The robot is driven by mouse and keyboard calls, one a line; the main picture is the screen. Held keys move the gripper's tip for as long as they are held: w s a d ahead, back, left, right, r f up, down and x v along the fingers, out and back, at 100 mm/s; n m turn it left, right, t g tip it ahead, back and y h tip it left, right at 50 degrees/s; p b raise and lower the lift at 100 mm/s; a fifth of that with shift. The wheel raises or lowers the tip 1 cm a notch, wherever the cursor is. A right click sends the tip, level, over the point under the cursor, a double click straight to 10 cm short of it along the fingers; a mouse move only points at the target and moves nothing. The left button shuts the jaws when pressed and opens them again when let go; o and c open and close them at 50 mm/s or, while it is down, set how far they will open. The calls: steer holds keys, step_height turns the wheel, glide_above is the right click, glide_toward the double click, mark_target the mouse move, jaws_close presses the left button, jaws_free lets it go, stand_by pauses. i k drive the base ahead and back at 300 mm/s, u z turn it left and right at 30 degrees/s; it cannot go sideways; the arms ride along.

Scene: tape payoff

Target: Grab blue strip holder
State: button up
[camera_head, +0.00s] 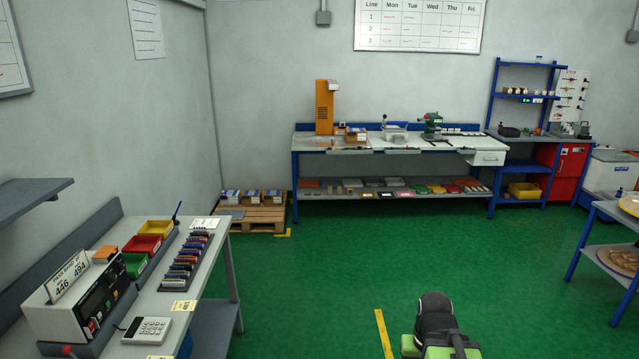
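I cannot pick out a blue strip holder for certain. A dark rack (163,284) on the left bench holds a row of slim coloured pieces, some of them blue (192,245); they are too small to tell apart. A black and green part of my own arm (436,325) shows at the bottom, right of centre. No fingertips of my gripper are visible. My arm is far from the rack and touches nothing that I can see.
Yellow (155,227), red (142,245) and green (134,264) bins and a calculator (148,329) share the left bench. A long workbench (400,145) stands at the back, a pallet (252,217) beside it. The green floor between is clear.

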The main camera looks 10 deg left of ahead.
mark_target(201, 246)
steer(key=z, duration=0.05)
steer(key=i, duration=3.6)
steer(key=u, duration=0.8)
steer(key=k, duration=0.15)
steer(key=u, duration=3.1)
steer(key=i, duration=0.95)
steer(key=u, duration=0.2)
steer(key=k, duration=0.8)
steer(key=z, duration=0.2)
